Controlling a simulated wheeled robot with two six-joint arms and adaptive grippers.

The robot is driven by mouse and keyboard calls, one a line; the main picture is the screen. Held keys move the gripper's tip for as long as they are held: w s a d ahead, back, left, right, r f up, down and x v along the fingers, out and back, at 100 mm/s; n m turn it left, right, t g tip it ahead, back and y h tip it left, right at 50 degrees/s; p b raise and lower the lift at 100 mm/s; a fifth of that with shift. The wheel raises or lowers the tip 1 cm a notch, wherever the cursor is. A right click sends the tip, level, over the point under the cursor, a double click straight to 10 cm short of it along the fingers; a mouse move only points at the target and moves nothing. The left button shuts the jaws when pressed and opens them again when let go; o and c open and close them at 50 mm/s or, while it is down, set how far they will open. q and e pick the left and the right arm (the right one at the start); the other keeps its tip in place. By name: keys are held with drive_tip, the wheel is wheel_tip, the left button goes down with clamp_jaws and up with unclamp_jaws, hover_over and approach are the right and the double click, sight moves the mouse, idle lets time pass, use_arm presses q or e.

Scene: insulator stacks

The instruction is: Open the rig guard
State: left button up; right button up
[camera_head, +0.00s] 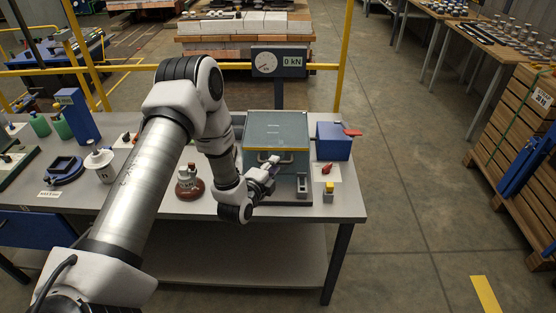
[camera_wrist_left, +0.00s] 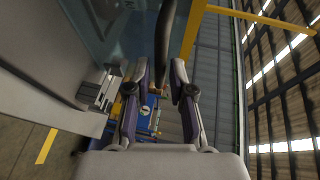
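The rig guard (camera_head: 276,131) is a grey-teal, see-through box cover with a yellow strip along its lower front edge. It stands shut over the rig on the right part of the bench. My left gripper (camera_head: 268,174) is low at its front, near a dark handle. In the left wrist view my gripper (camera_wrist_left: 160,68) has its fingers apart, with the dark curved handle bar (camera_wrist_left: 164,38) showing between the tips. Space shows beside the bar, so the fingers do not look closed on it. The contact point is partly hidden in the head view. My right gripper is not in view.
A blue box with a red lever (camera_head: 334,142) stands right of the guard. A small yellow-topped block (camera_head: 329,189) is at the front. A brown insulator (camera_head: 188,184) stands left of my gripper. A gauge panel (camera_head: 279,62) reads 0 kN behind.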

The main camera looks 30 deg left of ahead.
use_arm(q)
drive_tip(key=shift+x, duration=1.2)
drive_tip(key=shift+a, duration=0.1)
clamp_jaws()
